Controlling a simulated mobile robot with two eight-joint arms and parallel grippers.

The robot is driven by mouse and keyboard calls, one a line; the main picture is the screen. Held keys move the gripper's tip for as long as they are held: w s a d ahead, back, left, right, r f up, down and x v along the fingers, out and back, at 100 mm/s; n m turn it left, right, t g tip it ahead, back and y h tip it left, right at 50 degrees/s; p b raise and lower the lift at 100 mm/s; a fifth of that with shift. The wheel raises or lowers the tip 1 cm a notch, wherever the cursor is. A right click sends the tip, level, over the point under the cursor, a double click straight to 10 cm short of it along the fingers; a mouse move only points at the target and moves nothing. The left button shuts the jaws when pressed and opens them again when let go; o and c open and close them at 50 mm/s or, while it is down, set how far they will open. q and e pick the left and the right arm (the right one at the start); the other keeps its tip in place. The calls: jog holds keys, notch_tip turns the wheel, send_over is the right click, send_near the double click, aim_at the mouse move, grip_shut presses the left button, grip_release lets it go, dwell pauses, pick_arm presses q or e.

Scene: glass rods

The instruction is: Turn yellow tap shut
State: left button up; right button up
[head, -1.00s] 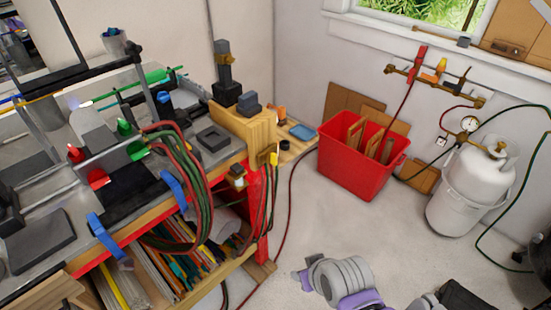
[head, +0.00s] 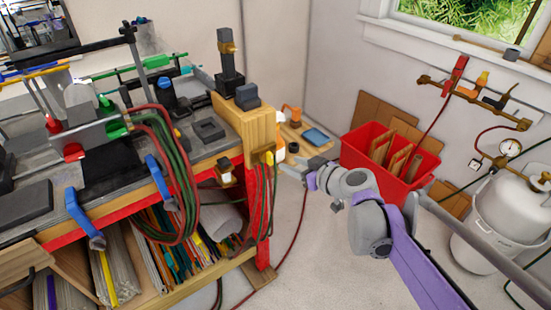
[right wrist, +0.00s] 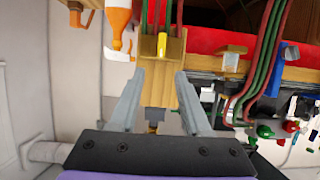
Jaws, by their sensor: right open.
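The yellow tap (head: 268,158) is a small yellow lever on the end of the wooden block at the bench's right end, with red and green hoses hanging below it. It also shows in the right wrist view (right wrist: 162,45), ahead of the fingers and roughly centred between them. My right gripper (head: 292,168) reaches in from the right, a little right of the tap. My left gripper is not in view.
An orange-and-white bottle (right wrist: 118,28) stands close to the left finger in the wrist view. A wooden block (head: 245,118) carries the tap. A red bin (head: 384,160) stands beyond my arm, and a white gas tank (head: 495,225) is at the right.

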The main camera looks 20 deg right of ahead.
aim_at(272, 156)
jog(key=x, duration=0.9)
jog(key=shift+w+a+f+b, duration=0.2)
jog(key=shift+w+b, duration=0.05)
jog(key=shift+b, duration=0.1)
grip_shut()
